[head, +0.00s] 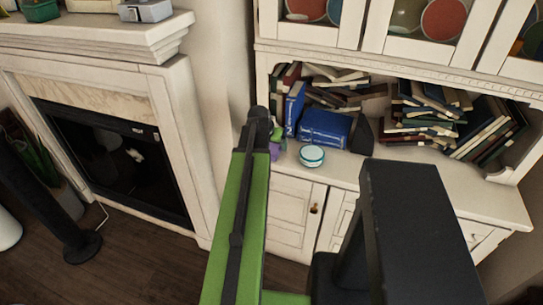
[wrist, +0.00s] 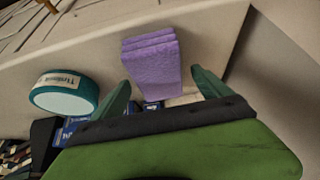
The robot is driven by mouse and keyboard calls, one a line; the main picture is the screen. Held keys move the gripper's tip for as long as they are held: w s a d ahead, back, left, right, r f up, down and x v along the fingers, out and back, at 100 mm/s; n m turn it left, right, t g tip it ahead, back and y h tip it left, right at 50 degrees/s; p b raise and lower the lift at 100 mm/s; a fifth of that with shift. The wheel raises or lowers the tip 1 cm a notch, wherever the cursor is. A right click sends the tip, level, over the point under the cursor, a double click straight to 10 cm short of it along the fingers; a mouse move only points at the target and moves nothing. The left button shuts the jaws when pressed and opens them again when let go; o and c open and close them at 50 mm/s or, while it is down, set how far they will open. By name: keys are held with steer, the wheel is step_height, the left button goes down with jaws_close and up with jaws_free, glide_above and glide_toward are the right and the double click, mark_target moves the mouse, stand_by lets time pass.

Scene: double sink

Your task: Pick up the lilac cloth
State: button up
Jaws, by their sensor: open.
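The lilac cloth (wrist: 152,58) is a folded, layered block on the pale cabinet top in the wrist view. In the head view only a small purple part of the cloth (head: 275,151) shows beside my arm, near the counter's left end. My gripper (wrist: 160,78) is open, with one green finger on either side of the cloth's near end in the picture. I cannot tell whether the fingers touch it. In the head view my gripper is mostly hidden behind my arm.
A round white and teal tin (head: 311,156) stands close to the cloth; it also shows in the wrist view (wrist: 64,96). Blue books (head: 325,128) and stacked books (head: 425,112) fill the shelf behind. A fireplace (head: 120,150) stands at left. The counter right of the tin is partly hidden.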

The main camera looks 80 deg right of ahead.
steer(key=shift+x, duration=1)
steer(key=shift+a+r, duration=0.1)
steer(key=shift+r, duration=0.05)
steer(key=c, duration=1.4)
